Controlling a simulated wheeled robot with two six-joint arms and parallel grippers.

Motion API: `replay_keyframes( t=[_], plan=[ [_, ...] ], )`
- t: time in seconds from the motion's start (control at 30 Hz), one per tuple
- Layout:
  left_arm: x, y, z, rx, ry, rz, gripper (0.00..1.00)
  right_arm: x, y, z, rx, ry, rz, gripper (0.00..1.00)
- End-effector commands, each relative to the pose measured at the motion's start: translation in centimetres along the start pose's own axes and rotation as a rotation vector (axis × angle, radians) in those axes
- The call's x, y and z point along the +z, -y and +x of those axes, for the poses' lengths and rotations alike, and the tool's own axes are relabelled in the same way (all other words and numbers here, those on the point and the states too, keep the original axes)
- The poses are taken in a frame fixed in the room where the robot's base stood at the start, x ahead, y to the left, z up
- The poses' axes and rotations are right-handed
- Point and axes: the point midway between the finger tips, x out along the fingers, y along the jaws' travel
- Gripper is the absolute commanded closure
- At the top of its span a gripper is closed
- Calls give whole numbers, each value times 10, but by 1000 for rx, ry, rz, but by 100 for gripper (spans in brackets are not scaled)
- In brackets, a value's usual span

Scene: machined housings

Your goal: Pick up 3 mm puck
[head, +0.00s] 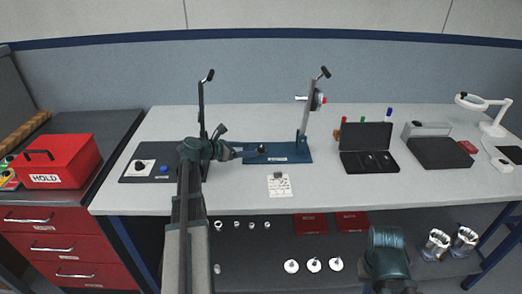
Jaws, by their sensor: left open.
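I cannot tell by label which piece is the 3 mm puck. A small dark round piece (262,149) sits on the blue base plate (290,158) of the upright fixture. My left gripper (238,152) is open and points right, just left of that piece, over the plate's left end. Whether it touches the piece is too small to tell. A black round piece (139,165) and a blue one (164,169) lie on the dark mat (130,178) at the left. Of my right arm (388,255) only a link shows at the bottom; its fingers are out of view.
An open black case (366,137) stands right of the fixture, with several small coloured-top items behind it. A white card (279,186) lies in front. A red HOLD box (52,161) is at the left.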

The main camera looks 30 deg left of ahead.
Motion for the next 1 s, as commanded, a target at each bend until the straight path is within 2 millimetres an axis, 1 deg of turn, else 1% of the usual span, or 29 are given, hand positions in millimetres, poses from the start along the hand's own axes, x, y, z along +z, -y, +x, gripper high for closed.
replay_keyframes(
  t=[0.03, 0.13, 0.23, 0.33, 0.5, 0.57, 0.6, 0.67, 0.7, 0.77, 0.9, 1.0],
  plan=[
    [1, 1, 8, -2, 0, 2, 30, 0, 0, 2, 0, 0, 0, 100],
    [4, 2, 23, -3, -1, 3, 30, 0, 0, 6, 0, 0, 0, 100],
    [2, 1, 38, -2, -1, 1, 30, -1, 1, 12, 0, 0, 0, 100],
    [3, 2, 43, -1, 0, 1, 30, -1, 1, 13, 0, 0, 0, 100],
    [4, 2, 42, 0, 0, 0, 30, -1, 1, 12, 0, 0, 0, 100],
    [4, 2, 42, -1, 0, 0, 38, -1, 1, 12, 0, 0, 0, 100],
    [4, 2, 42, -1, 0, 0, 46, -1, 1, 12, 0, 0, 0, 100],
    [4, 2, 42, -1, 0, 0, 56, -1, 1, 12, 0, 0, 0, 100],
    [4, 2, 42, -1, 0, 0, 64, -1, 1, 12, 0, 0, 0, 100],
    [4, 2, 42, -1, 0, 0, 74, -1, 1, 12, 0, 0, 0, 100],
    [4, 2, 41, -1, 0, 0, 100, -1, 1, 12, 0, 0, 0, 100],
    [4, 2, 41, -1, 0, 1, 100, -1, 1, 12, 0, 0, 0, 100]
  ],
)
